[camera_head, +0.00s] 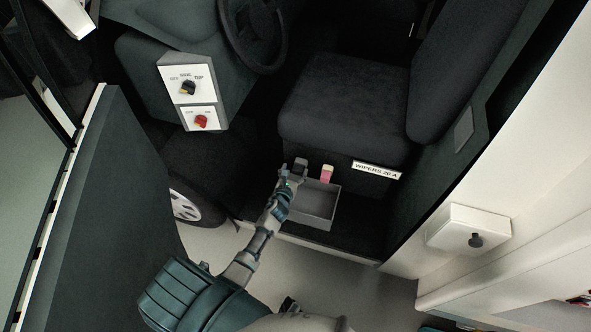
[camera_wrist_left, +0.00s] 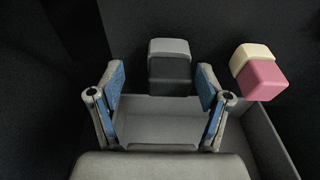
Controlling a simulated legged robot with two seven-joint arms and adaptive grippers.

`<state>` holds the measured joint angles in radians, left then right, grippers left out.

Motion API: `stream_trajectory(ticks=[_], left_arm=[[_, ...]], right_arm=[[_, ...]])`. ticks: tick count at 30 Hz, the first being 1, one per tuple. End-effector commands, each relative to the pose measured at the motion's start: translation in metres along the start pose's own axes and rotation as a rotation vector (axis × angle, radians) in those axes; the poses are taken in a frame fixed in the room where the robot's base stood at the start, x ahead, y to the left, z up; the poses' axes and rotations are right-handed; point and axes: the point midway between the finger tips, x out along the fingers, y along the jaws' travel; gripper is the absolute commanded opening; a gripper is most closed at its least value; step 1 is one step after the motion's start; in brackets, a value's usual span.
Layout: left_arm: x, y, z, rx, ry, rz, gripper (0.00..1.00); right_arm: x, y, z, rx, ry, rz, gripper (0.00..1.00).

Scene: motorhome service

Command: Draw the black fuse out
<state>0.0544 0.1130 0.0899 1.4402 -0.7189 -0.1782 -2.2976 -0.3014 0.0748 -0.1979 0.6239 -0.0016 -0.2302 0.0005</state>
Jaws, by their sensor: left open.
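The black fuse (camera_head: 300,163) stands at the back left of a grey open box below the seat. In the left wrist view the black fuse (camera_wrist_left: 170,72) is a dark block with a lighter grey end. My left gripper (camera_head: 289,178) reaches over the box's left side. In the left wrist view its two blue-padded fingers (camera_wrist_left: 162,88) are spread apart, with the fuse showing in the gap between their tips. I see no finger touching it; how far the tips are from it is hard to tell. My right gripper is not in view.
A pink and cream fuse (camera_head: 327,174) stands just right of the black one, and shows in the left wrist view (camera_wrist_left: 261,73). The grey box (camera_head: 318,220) looks empty in front. A "WIPERS 20 A" label (camera_head: 377,170) is at right. A switch panel (camera_head: 188,90) stands at upper left.

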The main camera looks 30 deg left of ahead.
Motion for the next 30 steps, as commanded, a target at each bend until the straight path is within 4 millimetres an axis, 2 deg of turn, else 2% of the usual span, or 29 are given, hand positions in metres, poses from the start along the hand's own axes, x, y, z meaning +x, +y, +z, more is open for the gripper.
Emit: stream_trajectory(ticks=[6, 14, 21, 23, 24, 29, 30], left_arm=[[0.013, -0.004, 0.001, 0.001, -0.001, -0.001, 0.77], [0.015, 0.001, 0.0, -0.004, 0.0, -0.001, 0.77], [0.015, 0.002, -0.001, -0.005, 0.001, -0.001, 0.17], [0.015, 0.001, 0.0, -0.003, 0.001, 0.0, 0.14], [0.015, 0.001, 0.0, -0.002, 0.001, 0.001, 0.39], [0.015, 0.001, -0.001, -0.001, 0.002, 0.002, 0.0], [0.015, 0.001, -0.001, -0.001, 0.002, 0.002, 0.0]], right_arm=[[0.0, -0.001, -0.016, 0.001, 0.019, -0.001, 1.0], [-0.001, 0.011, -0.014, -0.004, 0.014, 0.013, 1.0], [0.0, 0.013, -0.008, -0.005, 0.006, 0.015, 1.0], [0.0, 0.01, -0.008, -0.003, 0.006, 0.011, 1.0], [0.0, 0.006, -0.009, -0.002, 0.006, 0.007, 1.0], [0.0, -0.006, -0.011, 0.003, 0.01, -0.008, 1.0], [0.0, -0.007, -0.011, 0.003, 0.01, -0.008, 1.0]])
